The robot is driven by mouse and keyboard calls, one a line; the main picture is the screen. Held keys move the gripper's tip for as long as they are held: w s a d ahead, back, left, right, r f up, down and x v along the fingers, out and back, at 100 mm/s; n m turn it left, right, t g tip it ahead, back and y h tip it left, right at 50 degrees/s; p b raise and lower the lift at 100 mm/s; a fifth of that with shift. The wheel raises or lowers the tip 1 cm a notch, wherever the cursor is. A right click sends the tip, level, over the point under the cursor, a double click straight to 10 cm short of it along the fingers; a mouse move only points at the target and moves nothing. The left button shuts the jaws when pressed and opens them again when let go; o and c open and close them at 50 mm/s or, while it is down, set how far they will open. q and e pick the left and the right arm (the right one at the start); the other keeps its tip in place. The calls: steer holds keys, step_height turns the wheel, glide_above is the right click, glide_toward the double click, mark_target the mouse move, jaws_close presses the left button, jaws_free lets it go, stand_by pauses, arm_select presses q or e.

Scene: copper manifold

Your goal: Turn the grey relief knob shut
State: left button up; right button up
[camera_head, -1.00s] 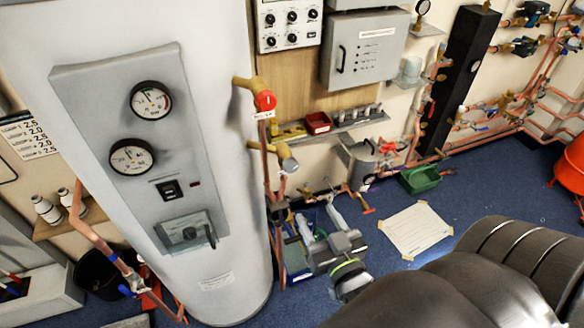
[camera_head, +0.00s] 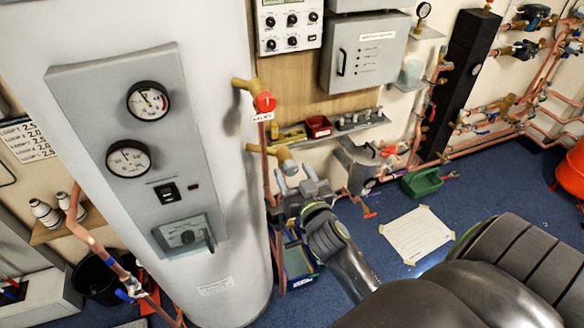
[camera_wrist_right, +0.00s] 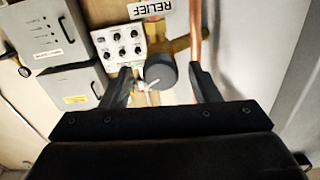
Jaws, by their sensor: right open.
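The grey relief knob (camera_head: 289,166) sits at the end of a brass fitting on the right side of the white cylinder. In the right wrist view the round dark-grey knob (camera_wrist_right: 160,70) shows between the two fingertips, with a RELIEF label (camera_wrist_right: 149,9) beyond it. My right gripper (camera_head: 294,178) is open and comes up from below, its tips just at the knob. The fingers stand on either side of the knob in the picture with gaps; I see no contact. How far the knob reaches between them is hard to tell. My left gripper is not in view.
A red knob (camera_head: 264,102) on another brass fitting is above the grey one. A vertical copper pipe (camera_head: 266,165) runs close left of the gripper. The white cylinder (camera_head: 235,230) stands left. A shelf (camera_head: 350,127) with a red bin (camera_head: 318,126) is to the right.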

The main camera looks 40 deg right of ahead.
steer(key=shift+w+d, duration=0.2)
steer(key=shift+w, duration=0.5)
steer(key=shift+c, duration=0.5)
steer(key=c, duration=0.9)
steer(key=shift+n, duration=0.3)
steer(key=n+p, duration=0.1)
steer(key=n, duration=0.4)
steer(key=shift+n, duration=0.3)
steer(key=n+p, duration=0.1)
steer(key=n, duration=0.5)
